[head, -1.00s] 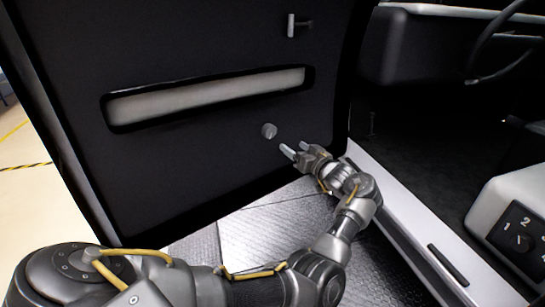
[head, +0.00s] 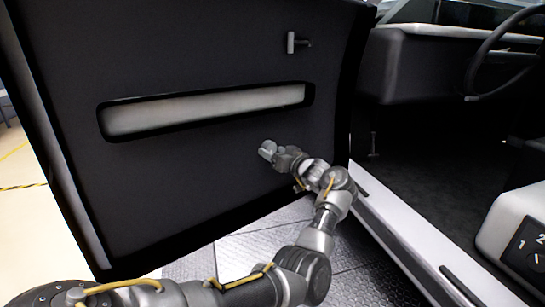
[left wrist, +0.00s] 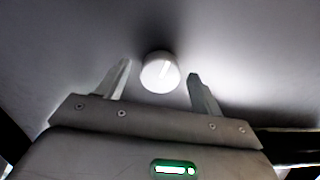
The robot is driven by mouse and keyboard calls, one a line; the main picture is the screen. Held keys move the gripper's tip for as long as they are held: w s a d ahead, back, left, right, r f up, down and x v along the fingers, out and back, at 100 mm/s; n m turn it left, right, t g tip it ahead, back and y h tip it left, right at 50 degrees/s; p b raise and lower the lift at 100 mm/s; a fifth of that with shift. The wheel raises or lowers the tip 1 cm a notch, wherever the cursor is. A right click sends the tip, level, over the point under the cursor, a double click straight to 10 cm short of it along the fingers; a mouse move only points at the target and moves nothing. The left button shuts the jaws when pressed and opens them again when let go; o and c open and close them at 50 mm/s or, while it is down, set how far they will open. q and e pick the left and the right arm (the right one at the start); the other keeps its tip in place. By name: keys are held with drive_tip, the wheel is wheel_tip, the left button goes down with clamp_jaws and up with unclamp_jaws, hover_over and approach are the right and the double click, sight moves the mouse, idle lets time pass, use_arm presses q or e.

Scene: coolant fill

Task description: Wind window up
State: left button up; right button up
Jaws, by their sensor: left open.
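The window winder knob (head: 267,148) is a small grey round knob on the black inner door panel (head: 200,170), below the long pale recess. In the left wrist view the knob (left wrist: 160,74) is pale and round and lies between the two open fingers, with a gap on each side. My left gripper (head: 273,152) is open at the knob in the head view, its fingers partly hiding it. In the left wrist view my left gripper (left wrist: 160,85) shows both fingers spread. My right gripper is not in view.
A door handle (head: 293,43) sits high on the panel. The pale recess (head: 210,108) runs across the door. The white door sill (head: 400,220), steering wheel (head: 490,60) and a numbered dial box (head: 525,240) are to the right. A metal floor lies below.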

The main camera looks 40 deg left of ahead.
use_arm(q)
drive_tip(key=shift+w+a, duration=0.1)
drive_tip(key=shift+a, duration=0.4)
drive_tip(key=shift+r, duration=0.1)
drive_tip(key=c, duration=1)
